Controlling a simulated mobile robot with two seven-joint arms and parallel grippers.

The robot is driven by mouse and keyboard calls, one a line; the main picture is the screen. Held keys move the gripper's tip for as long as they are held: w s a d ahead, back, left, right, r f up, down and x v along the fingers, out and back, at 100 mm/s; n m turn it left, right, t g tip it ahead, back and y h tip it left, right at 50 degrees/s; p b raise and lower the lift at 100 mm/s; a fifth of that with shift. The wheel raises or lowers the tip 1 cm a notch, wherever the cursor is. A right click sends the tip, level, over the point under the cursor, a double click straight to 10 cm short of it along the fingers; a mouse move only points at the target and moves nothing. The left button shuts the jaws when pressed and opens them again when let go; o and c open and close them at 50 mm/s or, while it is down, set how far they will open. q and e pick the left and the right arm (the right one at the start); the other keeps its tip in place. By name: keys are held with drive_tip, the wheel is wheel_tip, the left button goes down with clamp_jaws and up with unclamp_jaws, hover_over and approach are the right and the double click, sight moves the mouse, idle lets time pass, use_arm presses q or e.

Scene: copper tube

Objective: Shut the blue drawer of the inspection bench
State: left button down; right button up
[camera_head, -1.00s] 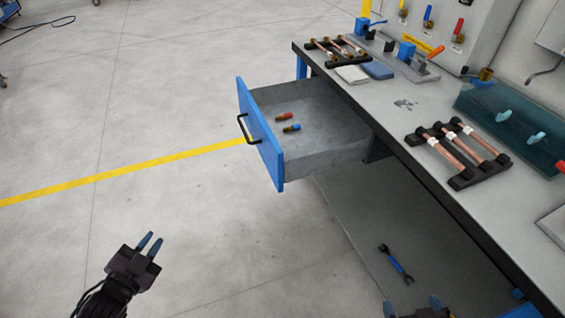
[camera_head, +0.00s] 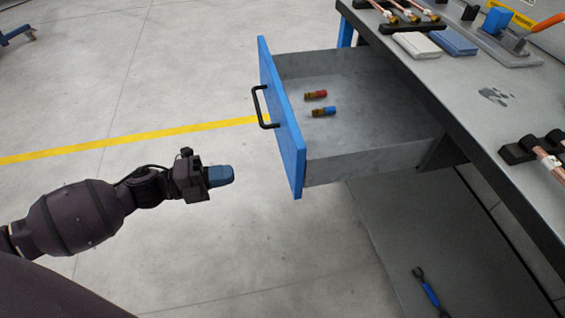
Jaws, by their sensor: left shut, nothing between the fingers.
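The blue drawer (camera_head: 280,115) stands pulled out from the inspection bench (camera_head: 480,135), its blue front facing left with a black bar handle (camera_head: 260,107). Inside the grey drawer lie a small red-and-brass fitting (camera_head: 315,95) and a blue-and-brass fitting (camera_head: 324,112). My left gripper (camera_head: 222,176) is shut and empty, pointing right, to the left of the drawer front and nearer the camera than the handle. It is apart from the drawer. My right gripper is not in view.
A blue-handled wrench (camera_head: 428,292) lies on a grey surface below the bench. Copper tubes on black racks (camera_head: 520,150) and white and blue blocks (camera_head: 417,44) sit on the bench top. Open floor with a yellow line (camera_head: 130,141) lies left of the drawer.

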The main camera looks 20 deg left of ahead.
sight(289, 164)
use_arm(q)
drive_tip(key=b+x, duration=0.1)
drive_tip(key=x, duration=1.1)
drive_tip(key=shift+a+f+b, duration=0.1)
drive_tip(key=shift+b, duration=0.3)
